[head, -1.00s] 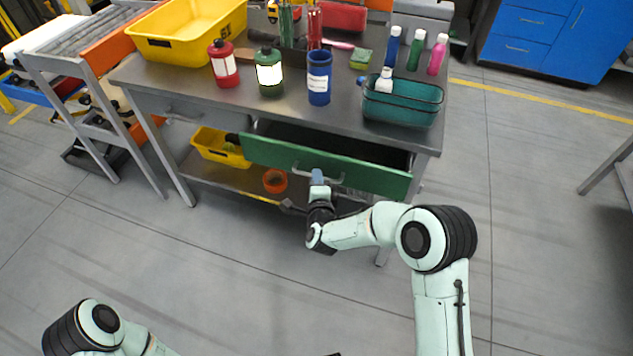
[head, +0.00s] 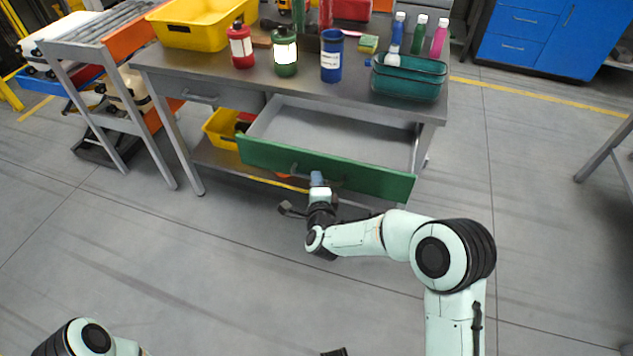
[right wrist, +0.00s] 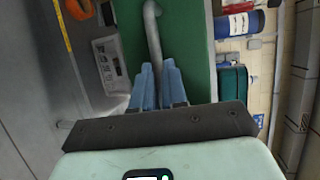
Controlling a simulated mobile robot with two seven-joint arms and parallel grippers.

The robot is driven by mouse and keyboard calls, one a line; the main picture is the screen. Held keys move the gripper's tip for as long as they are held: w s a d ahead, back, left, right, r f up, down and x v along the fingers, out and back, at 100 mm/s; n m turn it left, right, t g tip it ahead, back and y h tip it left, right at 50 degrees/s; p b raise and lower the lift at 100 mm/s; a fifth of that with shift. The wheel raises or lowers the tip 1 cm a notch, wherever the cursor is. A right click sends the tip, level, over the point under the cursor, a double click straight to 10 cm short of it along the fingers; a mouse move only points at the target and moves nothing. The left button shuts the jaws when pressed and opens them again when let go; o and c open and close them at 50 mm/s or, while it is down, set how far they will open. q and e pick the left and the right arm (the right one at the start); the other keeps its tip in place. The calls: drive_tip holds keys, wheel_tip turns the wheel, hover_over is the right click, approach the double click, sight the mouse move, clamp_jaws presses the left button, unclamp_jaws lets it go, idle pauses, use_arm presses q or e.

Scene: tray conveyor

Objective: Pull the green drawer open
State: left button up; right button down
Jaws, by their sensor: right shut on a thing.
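The green drawer (head: 370,179) is pulled well out from under the metal workbench, and its grey inside looks empty. Its green front also shows in the right wrist view (right wrist: 190,50). My right gripper (head: 318,180) is at the middle of the drawer front. In the right wrist view its blue fingers (right wrist: 158,85) are shut around the metal bar handle (right wrist: 152,25). In the head view the gripper mostly hides the handle. Part of my left arm shows at the lower left; its gripper is out of view.
On the workbench (head: 205,75) stand a yellow bin (head: 195,40), a red bottle (head: 241,48), a green bottle (head: 285,55), a blue container (head: 332,60) and a teal basket (head: 408,85). A yellow bin (head: 222,130) sits on the lower shelf. The floor before the bench is clear.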

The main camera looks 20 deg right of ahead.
use_arm(q)
drive_tip(key=shift+a, duration=0.15)
use_arm(e)
drive_tip(key=shift+s+a, duration=0.2)
drive_tip(key=shift+s, duration=0.05)
drive_tip(key=c, duration=1.2)
unclamp_jaws()
use_arm(q)
drive_tip(key=shift+s+d+r+p, duration=0.35)
drive_tip(key=shift+s+r+p, duration=0.15)
drive_tip(key=shift+s, duration=0.3)
use_arm(e)
drive_tip(key=v, duration=1.3)
drive_tip(key=shift+s, duration=0.2)
